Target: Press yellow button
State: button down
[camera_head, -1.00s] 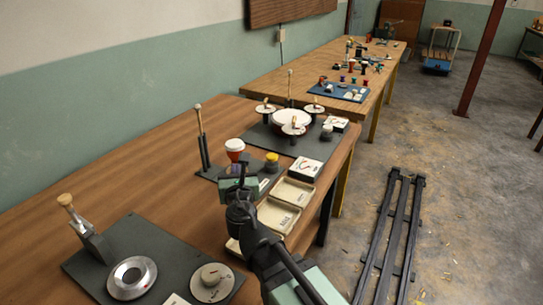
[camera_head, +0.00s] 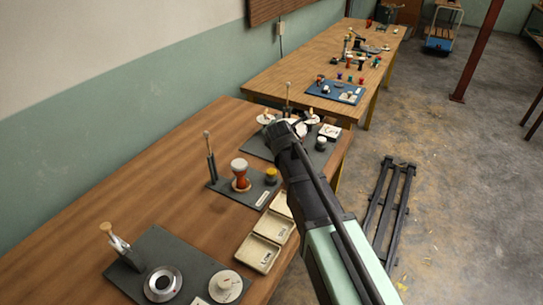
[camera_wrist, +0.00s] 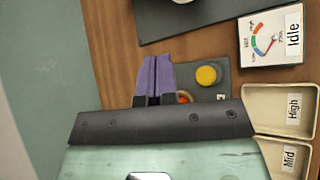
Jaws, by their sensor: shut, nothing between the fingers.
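The yellow button (camera_head: 271,176) is a round yellow cap on the dark board (camera_head: 229,187), right of a red and white goblet drum (camera_head: 240,175). In the wrist view the yellow button (camera_wrist: 207,75) lies just right of my gripper (camera_wrist: 153,62), whose purple fingers are closed together with nothing between them. The fingers appear apart from the button. In the head view my arm reaches up past the right side of the board, and the fingertips are hidden. An orange-red bit (camera_wrist: 184,97) of the drum shows beside the fingers, mostly hidden by my gripper's body.
Cream trays (camera_head: 259,254) stand at the table's front right; labels High and Mid show in the wrist view. A gauge card reading Idle (camera_wrist: 270,40) is right of the button. Another board (camera_head: 185,262) with a metal ring is nearer. Bare wood (camera_head: 190,208) lies left.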

aim_at(273, 172)
jog(key=shift+s+a+f+n+g+y, duration=0.2)
jog(key=shift+a+f+g+y, duration=0.05)
jog(key=shift+a+f, duration=0.2)
jog(key=shift+s+a+f+n+g+y, duration=0.2)
jog(key=shift+a+f+g+y, duration=0.05)
jog(key=shift+a+f, duration=0.15)
notch_tip(273, 172, down, 9)
jog(key=b, duration=0.9)
dwell(1.2)
jog(key=shift+f+b, duration=0.35)
jog(key=shift+b, duration=0.05)
